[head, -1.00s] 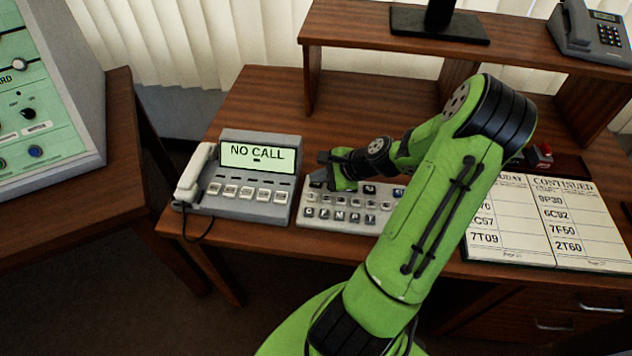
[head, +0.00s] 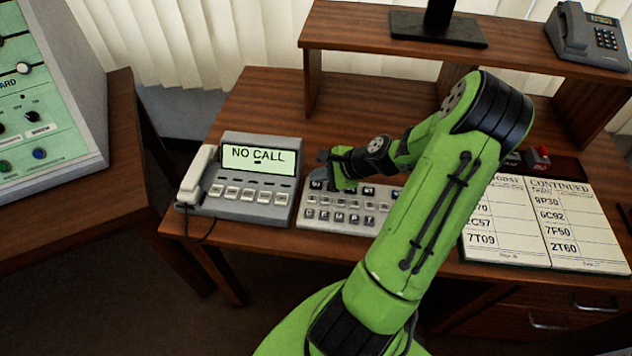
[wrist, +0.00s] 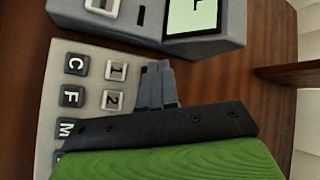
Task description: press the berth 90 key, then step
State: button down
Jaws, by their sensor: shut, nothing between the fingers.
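My gripper (head: 328,178) is over the panel's upper left part and hides some top-row keys. In the wrist view its fingers (wrist: 157,84) are together and empty, beside pale keys 1 and 2 (wrist: 113,101). Dark keys C, F and M (wrist: 73,96) show there too. I cannot tell whether the fingertips touch a key.
A grey phone unit (head: 240,208) with a white handset stands left of the panel, its screen reading NO CALL. An open book (head: 553,230) of berth-like codes lies right. A raised shelf (head: 350,30) stands behind. A green control console (head: 45,120) is far left.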

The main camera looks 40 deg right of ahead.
aim_at(319, 186)
notch_tip(319, 186, up, 5)
jog(key=p, duration=0.5)
jog(key=shift+r, duration=0.15)
dwell(2.3)
